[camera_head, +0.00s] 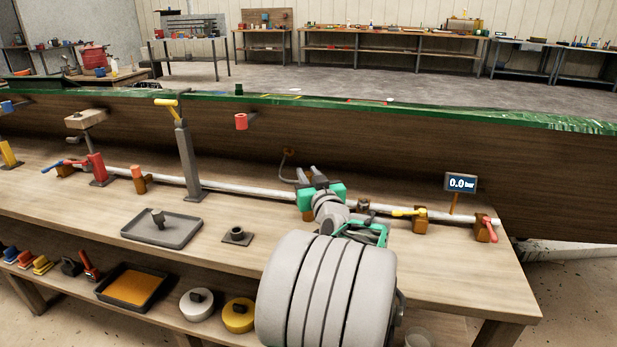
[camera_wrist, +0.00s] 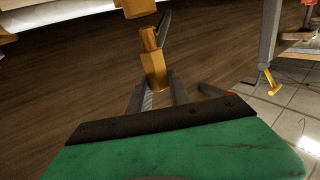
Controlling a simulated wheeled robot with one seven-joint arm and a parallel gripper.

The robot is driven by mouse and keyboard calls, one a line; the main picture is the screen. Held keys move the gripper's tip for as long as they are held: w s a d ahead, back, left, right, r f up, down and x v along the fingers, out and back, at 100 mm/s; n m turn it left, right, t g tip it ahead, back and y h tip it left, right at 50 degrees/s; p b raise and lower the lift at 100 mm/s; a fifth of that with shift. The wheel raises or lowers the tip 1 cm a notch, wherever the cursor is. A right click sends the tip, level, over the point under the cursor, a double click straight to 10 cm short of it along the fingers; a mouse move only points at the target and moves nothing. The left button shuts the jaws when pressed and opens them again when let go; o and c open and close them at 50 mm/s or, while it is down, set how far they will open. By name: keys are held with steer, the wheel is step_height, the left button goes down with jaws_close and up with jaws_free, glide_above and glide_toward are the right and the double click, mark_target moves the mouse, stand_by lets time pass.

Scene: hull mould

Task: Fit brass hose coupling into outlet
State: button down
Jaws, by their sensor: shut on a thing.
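My gripper (camera_head: 309,176) is over the white pipe at the middle of the bench. The wrist view shows its two grey fingers (camera_wrist: 157,92) shut on the brass hose coupling (camera_wrist: 152,66). The coupling's narrower end points away from the green palm. A larger brass-coloured block (camera_wrist: 136,8), perhaps the outlet, lies just beyond that end; a small gap seems to separate them. A dark curved strip, perhaps hose (camera_wrist: 164,25), shows beside them. In the head view I cannot make out the coupling between the fingers. A brown block (camera_head: 306,212) shows below my gripper.
The white pipe (camera_head: 240,191) runs along the bench, with red and yellow valve handles. A gauge (camera_head: 461,183) reads 0.0 bar. A grey post (camera_head: 186,160) stands left of my gripper. A grey tray (camera_head: 163,230) lies in front. The green-edged hull (camera_head: 400,150) rises behind.

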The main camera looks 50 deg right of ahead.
steer(key=shift+f+b, duration=1.85)
steer(key=shift+b, duration=0.35)
steer(key=c, duration=1.1)
jaws_free()
steer(key=v, duration=0.8)
steer(key=shift+w+p, duration=0.1)
steer(key=shift+p, duration=0.2)
